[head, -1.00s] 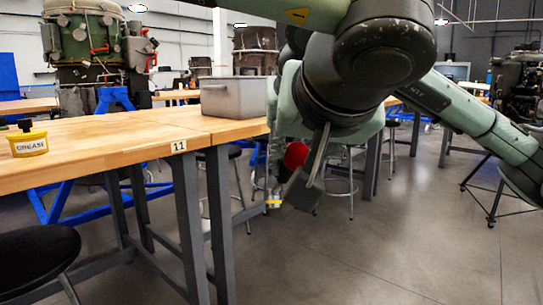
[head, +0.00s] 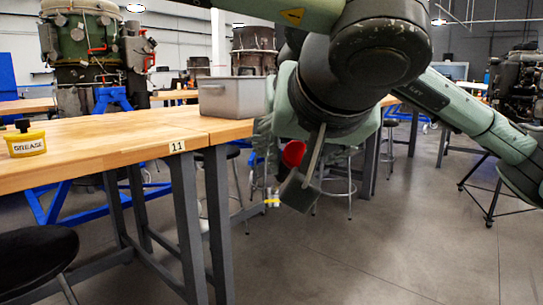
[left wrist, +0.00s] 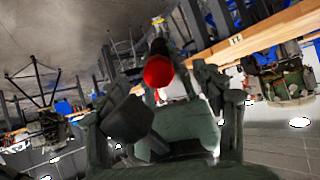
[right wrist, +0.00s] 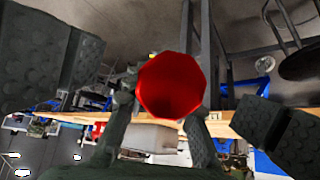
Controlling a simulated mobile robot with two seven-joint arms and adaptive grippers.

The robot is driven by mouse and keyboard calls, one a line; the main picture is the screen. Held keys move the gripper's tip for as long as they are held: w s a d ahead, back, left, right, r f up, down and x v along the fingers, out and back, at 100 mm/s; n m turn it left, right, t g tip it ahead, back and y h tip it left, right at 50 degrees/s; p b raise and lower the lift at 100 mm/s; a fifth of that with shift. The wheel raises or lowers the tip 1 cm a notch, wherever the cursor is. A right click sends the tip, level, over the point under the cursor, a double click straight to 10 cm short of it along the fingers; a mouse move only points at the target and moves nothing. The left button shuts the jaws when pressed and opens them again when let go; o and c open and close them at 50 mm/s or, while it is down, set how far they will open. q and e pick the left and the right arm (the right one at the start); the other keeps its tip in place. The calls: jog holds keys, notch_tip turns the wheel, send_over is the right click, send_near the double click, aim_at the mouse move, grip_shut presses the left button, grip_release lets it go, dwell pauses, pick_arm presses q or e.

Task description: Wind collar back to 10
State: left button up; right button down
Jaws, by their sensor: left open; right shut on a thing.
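A tool with a red end (head: 293,153) hangs in front of the table's right end in the head view, tilted, with a yellow band low on its metal part. In the left wrist view the red end (left wrist: 158,71) faces the camera, with a dark shaft behind it. In the right wrist view the red end (right wrist: 172,85) fills the middle. My left gripper (left wrist: 172,95) is open around the red end. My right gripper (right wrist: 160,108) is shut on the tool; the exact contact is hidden. No collar marks or numbers can be read.
A wooden table (head: 100,150) with label 11 runs along the left. It carries a yellow grease tub (head: 26,141) and a grey bin (head: 228,97). A black stool (head: 38,262) stands at the lower left. The floor at the right front is clear.

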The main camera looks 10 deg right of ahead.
pick_arm(q)
jog(key=v, duration=0.5)
jog(key=shift+r, duration=0.1)
dwell(0.3)
jog(key=shift+c, duration=0.4)
jog(key=shift+s, duration=0.15)
jog(key=shift+c, duration=1.1)
jog(key=s, duration=0.1)
jog(key=s+f, duration=0.1)
jog(key=s+n, duration=0.1)
jog(key=shift+d+f+g, duration=0.15)
jog(key=shift+f+g, duration=0.2)
jog(key=shift+g, duration=0.05)
jog(key=shift+c, duration=0.3)
jog(key=shift+n+t, duration=0.4)
jog(key=shift+w+d+f, duration=0.1)
jog(key=shift+w+f, duration=0.1)
jog(key=shift+w, duration=1.05)
jog(key=shift+w+a+f, duration=0.1)
jog(key=shift+w+f, duration=0.1)
jog(key=shift+w, duration=1.05)
jog(key=shift+w+d+f, duration=0.1)
jog(key=shift+w+f, duration=0.1)
jog(key=shift+w, duration=1.1)
